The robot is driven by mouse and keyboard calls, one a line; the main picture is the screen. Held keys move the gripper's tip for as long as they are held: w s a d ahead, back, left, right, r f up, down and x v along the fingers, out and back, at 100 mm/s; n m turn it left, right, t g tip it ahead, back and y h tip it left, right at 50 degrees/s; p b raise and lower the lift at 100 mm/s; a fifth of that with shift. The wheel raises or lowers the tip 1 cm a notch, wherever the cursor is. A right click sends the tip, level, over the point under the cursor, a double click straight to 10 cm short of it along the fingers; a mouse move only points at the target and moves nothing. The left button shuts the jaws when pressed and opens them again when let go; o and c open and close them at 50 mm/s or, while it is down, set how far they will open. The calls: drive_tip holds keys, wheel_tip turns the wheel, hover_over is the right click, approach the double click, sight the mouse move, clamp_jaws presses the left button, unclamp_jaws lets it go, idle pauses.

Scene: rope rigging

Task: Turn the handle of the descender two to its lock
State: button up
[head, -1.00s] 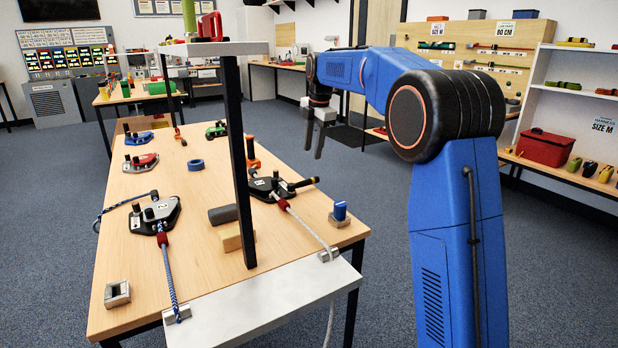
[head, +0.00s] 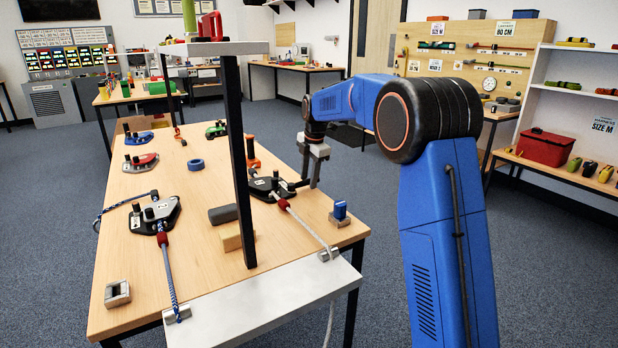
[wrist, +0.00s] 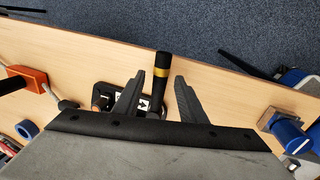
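A black descender (head: 264,187) with a white label sits near the right edge of the wooden table, its rope running to the front. I cannot read the label's number. Its black handle, with a yellow band, points toward the table's right edge in the wrist view (wrist: 161,85). My gripper (head: 310,181) is open and points down over this handle; it also shows in the wrist view (wrist: 161,76). There the handle lies between the two spread fingers, with a gap on each side. The descender's body is mostly hidden by my gripper in the wrist view.
Another black descender (head: 155,213) with a blue rope stands at the table's left. A dark upright post (head: 238,160) rises near the descender. A blue piece on a block (head: 340,211) stands at the right edge. A blue tape ring (head: 195,165) lies farther back.

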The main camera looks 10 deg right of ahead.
drive_tip(key=shift+c, duration=0.4)
clamp_jaws()
